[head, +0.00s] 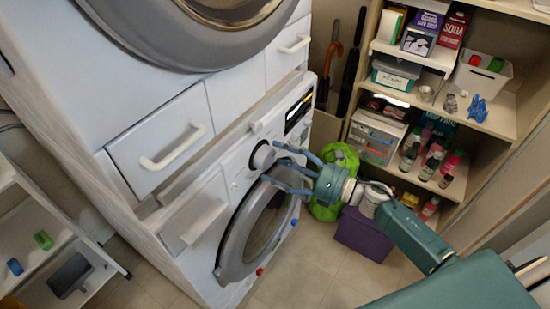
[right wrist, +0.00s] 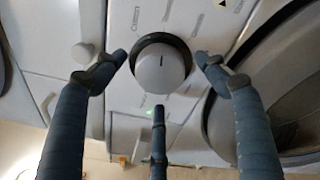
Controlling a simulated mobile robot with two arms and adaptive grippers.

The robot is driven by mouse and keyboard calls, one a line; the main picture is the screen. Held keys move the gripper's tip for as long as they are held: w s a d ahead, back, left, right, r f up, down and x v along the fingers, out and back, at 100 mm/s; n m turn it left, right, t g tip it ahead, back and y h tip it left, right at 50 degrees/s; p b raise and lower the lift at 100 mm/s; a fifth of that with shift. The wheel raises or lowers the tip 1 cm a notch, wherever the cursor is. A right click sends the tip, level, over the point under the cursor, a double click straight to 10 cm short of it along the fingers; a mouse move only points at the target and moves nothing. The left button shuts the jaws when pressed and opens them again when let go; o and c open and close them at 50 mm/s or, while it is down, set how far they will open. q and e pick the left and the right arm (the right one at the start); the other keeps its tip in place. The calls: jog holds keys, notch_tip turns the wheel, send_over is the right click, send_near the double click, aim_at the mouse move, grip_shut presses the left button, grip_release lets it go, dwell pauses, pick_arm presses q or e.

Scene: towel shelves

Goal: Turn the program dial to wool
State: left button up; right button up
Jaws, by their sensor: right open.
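The program dial (head: 263,156) is a round knob with a dark ring on the front panel of the lower white washing machine (head: 213,192). In the right wrist view the dial (right wrist: 160,68) has a pale face with a short dark mark near its top centre. Printed labels surround it, too small to read surely; a green light shows below it. My right gripper (head: 282,168) is open at the dial. Its fingers (right wrist: 159,85) stand around the dial on the left, right and below, seemingly apart from it. My left gripper is not in view.
The round door (head: 233,240) of the lower machine is just below the dial. Another machine (head: 140,85) stands above. Wooden shelves (head: 505,115) with bottles and boxes are at right, with a green bag (head: 343,157) and purple box (head: 362,236) on the floor.

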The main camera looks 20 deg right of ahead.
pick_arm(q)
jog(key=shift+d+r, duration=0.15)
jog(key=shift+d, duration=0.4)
pick_arm(e)
jog(key=shift+w+a, duration=0.4)
jog(key=shift+a, duration=0.05)
jog(key=c, duration=1.1)
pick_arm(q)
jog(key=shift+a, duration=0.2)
pick_arm(e)
jog(key=shift+c, duration=0.2)
